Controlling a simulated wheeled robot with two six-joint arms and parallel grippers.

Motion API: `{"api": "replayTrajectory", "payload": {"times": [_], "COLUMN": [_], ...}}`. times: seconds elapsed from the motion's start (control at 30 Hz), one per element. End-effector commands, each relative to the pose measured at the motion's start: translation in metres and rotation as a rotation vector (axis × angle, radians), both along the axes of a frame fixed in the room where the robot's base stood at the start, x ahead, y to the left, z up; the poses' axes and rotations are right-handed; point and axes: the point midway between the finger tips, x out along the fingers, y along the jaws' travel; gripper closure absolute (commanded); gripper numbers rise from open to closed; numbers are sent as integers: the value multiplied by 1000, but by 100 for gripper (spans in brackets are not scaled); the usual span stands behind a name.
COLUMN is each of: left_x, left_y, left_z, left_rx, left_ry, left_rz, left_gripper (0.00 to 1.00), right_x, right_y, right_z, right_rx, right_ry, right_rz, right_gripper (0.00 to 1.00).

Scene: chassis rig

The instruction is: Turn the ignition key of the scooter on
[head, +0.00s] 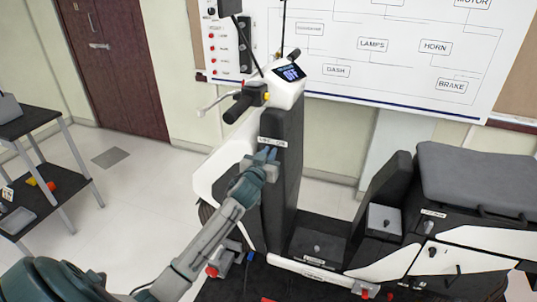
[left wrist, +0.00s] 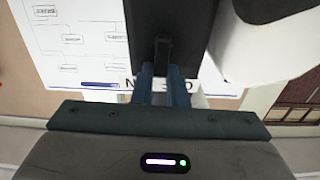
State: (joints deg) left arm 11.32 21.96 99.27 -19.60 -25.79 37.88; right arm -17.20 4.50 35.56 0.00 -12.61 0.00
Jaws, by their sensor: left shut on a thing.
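The scooter's dark front column (head: 281,180) stands upright in the middle of the head view, with a small white label (head: 272,142) near its top. The dash (head: 290,73) above it has a lit display that seems to read OFF. My left gripper (head: 265,156) is at the column, just below the label. In the left wrist view its blue fingers (left wrist: 164,88) are shut on a dark, narrow piece, the ignition key (left wrist: 163,54), against the column face. The fingers partly cover the label there. The key's turn angle is hard to tell. My right gripper is not in view.
The left handlebar grip (head: 238,107) and brake lever stick out above my left gripper. The seat (head: 480,175) and side panels fill the right. A wiring board (head: 400,45) hangs on the wall behind. A shelf table (head: 50,120) stands at the left, with open floor between.

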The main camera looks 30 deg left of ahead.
Motion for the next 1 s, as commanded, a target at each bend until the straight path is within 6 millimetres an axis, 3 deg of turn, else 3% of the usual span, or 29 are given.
{"api": "replayTrajectory", "payload": {"times": [0.27,1.0], "left_x": [-1,1], "left_y": [-2,-11], "left_z": [-7,-16], "left_rx": [137,781], "left_ry": [49,210], "left_rz": [3,1], "left_gripper": [100,100], "right_x": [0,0], "right_y": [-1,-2], "right_z": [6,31], "right_rx": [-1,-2], "right_ry": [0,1], "right_rz": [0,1], "right_gripper": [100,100]}}
